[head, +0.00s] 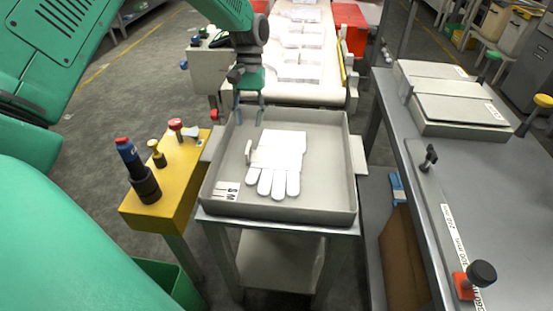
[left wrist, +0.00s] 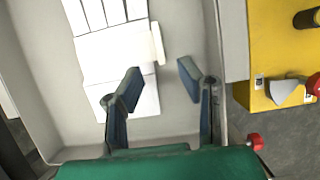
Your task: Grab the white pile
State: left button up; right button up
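The white pile (head: 275,163) is a flat stack of white gloves with the fingers toward me. It lies in a grey tray (head: 325,190) on a stand. In the left wrist view the white pile (left wrist: 112,50) is at the upper left, with its cuff end near my gripper. My left gripper (head: 249,122) is over the far left part of the tray, beyond the cuff. In the left wrist view my left gripper (left wrist: 160,82) is open and empty, one finger overlapping the pile's edge in the picture. My right gripper is not in view.
A yellow stand (head: 180,185) with knobs is left of the tray. A conveyor (head: 302,85) with white stacks is behind it. A grey table (head: 480,180) with a flat box (head: 460,108) stands right. The tray walls surround the pile.

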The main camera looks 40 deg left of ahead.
aim_at(248, 146)
pick_arm(q)
jog(key=x, duration=0.2)
jog(key=shift+f, duration=0.4)
jog(key=x, duration=0.1)
jog(key=b+x, duration=0.1)
jog(key=x, duration=0.1)
jog(key=b+x, duration=0.1)
jog(key=x, duration=0.1)
jog(key=shift+s+d+r, duration=0.1)
jog(key=shift+s+d, duration=0.1)
jog(key=shift+s, duration=0.1)
grip_shut()
